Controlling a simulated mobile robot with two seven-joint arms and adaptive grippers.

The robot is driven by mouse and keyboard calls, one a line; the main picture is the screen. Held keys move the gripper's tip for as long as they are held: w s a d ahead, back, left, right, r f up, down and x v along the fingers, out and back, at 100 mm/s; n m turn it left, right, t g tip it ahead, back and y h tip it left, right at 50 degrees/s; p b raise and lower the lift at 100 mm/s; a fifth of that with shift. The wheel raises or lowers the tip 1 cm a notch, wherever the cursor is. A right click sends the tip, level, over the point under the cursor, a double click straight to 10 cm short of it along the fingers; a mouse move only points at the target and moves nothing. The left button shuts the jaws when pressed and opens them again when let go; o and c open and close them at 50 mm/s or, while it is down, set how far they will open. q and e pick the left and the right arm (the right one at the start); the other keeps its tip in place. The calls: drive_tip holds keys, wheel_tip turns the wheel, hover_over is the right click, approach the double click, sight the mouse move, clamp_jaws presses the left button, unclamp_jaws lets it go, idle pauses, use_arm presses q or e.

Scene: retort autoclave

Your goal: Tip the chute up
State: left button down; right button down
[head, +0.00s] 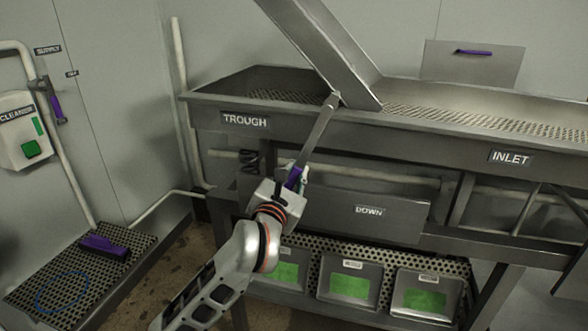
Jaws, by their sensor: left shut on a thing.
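The chute (322,50) is a long grey metal channel above the trough. It slants, with its low end at the trough's front rim and its upper part running out of the top of the view. A grey bar (319,128) runs down from beside the chute's low end to a purple grip (293,178). My left gripper (290,186) is shut on this grip, in front of the bench; its fingers are partly hidden by the gripper body. My right gripper is not in view.
The trough (195,103) joins a perforated inlet deck (430,118) at right. A panel marked DOWN (330,215) is behind my left arm. Several green-faced boxes (350,280) sit on the lower shelf. A perforated tray (50,275) with a purple-handled item (104,247) is at left.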

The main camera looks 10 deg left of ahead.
use_arm(q)
drive_tip(key=shift+a+r, duration=0.15)
drive_tip(key=shift+a, duration=0.05)
drive_tip(key=c, duration=1.9)
unclamp_jaws()
drive_tip(key=shift+a, duration=0.1)
drive_tip(key=shift+s, duration=0.55)
drive_tip(key=s, duration=1.1)
drive_tip(key=shift+a, duration=0.1)
drive_tip(key=shift+w, duration=0.1)
